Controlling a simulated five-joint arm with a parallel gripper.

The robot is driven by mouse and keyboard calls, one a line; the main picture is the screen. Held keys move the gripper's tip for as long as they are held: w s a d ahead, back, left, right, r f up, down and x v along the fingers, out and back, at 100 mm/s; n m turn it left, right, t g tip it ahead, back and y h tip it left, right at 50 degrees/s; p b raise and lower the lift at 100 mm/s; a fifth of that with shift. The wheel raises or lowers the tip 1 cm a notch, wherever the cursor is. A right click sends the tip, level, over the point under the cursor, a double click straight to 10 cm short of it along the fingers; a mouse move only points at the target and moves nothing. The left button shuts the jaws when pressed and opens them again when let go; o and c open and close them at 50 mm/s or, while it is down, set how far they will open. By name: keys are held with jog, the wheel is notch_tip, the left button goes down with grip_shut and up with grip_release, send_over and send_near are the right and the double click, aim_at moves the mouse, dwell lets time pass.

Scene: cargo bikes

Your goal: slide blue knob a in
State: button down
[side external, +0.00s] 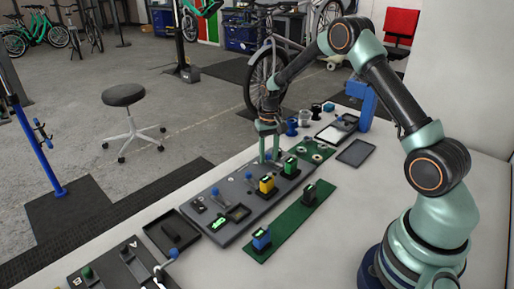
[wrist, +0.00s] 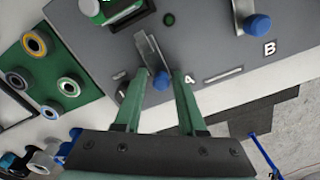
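Blue knob a (wrist: 161,81) sits at the end of a grey metal slider by the letter A on the dark grey panel (wrist: 215,62). My gripper (wrist: 162,74) is open, with one green finger on each side of the knob. A gap shows on the right side of the knob; on the left I cannot tell if the finger touches. In the side external view my gripper (side external: 269,158) points down at the far end of the panel (side external: 232,228), and knob a is hard to make out there.
A second blue knob (wrist: 257,25) is beside the letter B. A green board (wrist: 55,80) with several rings lies left in the wrist view. Yellow (side external: 267,184) and green blocks stand on the panel. A dark green strip (side external: 285,232) lies in front.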

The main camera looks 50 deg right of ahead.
aim_at(273, 163)
jog(key=shift+s+a+r, duration=0.1)
jog(key=shift+s, duration=0.8)
jog(key=c, duration=0.9)
grip_release()
jog(key=shift+r, duration=2.2)
jog(key=w+r, duration=0.1)
jog(key=w, duration=0.1)
jog(key=w+r, duration=0.1)
jog(key=w, duration=0.1)
jog(key=w+r, duration=0.1)
jog(key=w, duration=0.1)
